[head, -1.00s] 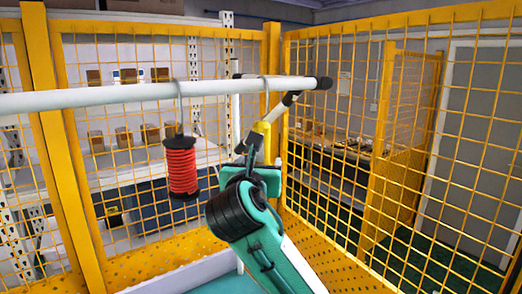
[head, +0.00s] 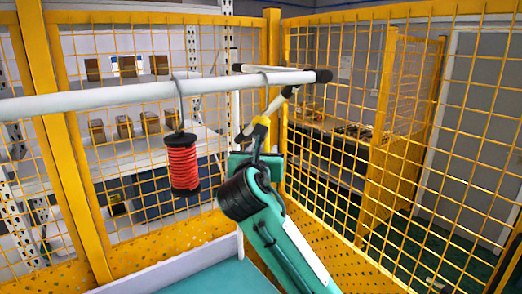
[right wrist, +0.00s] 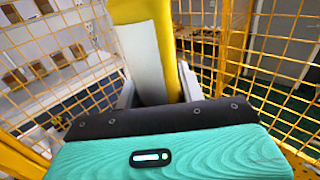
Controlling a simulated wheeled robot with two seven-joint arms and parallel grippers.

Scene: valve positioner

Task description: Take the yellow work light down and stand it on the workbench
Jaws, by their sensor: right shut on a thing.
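The yellow work light (head: 262,121) is near the right end of the white rail (head: 100,98), at and below a thin hook on the rail. Whether the hook still bears on the rail is too small to tell. My right gripper (head: 256,142) is shut on the work light from below. In the right wrist view the yellow and pale body of the work light (right wrist: 168,45) stands between the fingers. My left gripper is not in view. The workbench cannot be made out with certainty.
A red cord spool (head: 183,167) hangs from the rail by a hook, left of my right gripper. Yellow mesh fencing (head: 350,130) stands behind and to the right. A pale-rimmed teal surface (head: 185,270) lies below. Shelves with boxes (head: 125,125) are beyond the mesh.

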